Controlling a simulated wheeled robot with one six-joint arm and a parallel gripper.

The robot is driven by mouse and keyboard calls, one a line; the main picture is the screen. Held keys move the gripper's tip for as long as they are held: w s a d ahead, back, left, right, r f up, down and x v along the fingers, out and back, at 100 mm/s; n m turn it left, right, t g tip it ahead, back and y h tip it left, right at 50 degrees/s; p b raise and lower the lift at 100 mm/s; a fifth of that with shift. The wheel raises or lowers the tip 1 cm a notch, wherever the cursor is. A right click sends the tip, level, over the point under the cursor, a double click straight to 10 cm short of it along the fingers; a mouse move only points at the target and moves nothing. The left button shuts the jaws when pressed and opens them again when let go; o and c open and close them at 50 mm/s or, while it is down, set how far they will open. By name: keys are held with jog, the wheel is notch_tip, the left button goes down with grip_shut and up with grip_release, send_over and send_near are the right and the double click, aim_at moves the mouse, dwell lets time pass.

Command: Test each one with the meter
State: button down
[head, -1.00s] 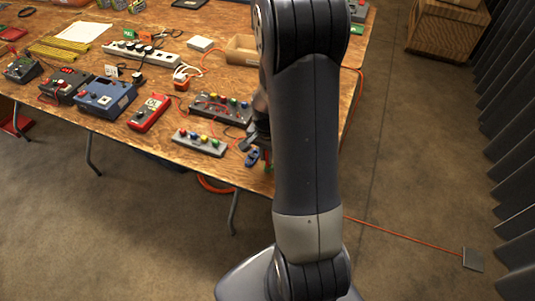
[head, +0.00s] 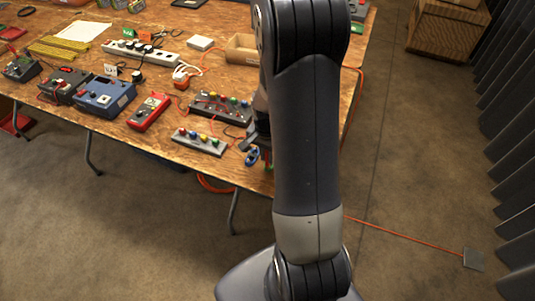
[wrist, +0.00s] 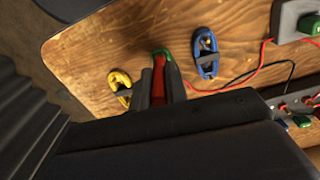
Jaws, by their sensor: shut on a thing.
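My gripper (wrist: 159,90) is shut on a slim red thing (wrist: 159,76) at the table's edge. A green loop (wrist: 163,52) shows at its far end; I cannot tell whether the two are one piece. A yellow clip (wrist: 120,84) lies to the left of my fingers and a blue clip (wrist: 207,53) to the right, both apart from them. The blue clip also shows in the head view (head: 252,157). A red handheld device (head: 150,111), probably the meter, lies on the table. My arm hides most of my gripper in the head view.
A blue device (head: 105,97), a white power strip (head: 142,52) and a cardboard tray (head: 241,50) stand farther off.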

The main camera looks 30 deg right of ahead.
jog(key=c, duration=1)
grip_release()
jog(key=shift+r, duration=0.1)
jog(key=shift+r+p, duration=2.8)
jog(key=shift+r, duration=0.9)
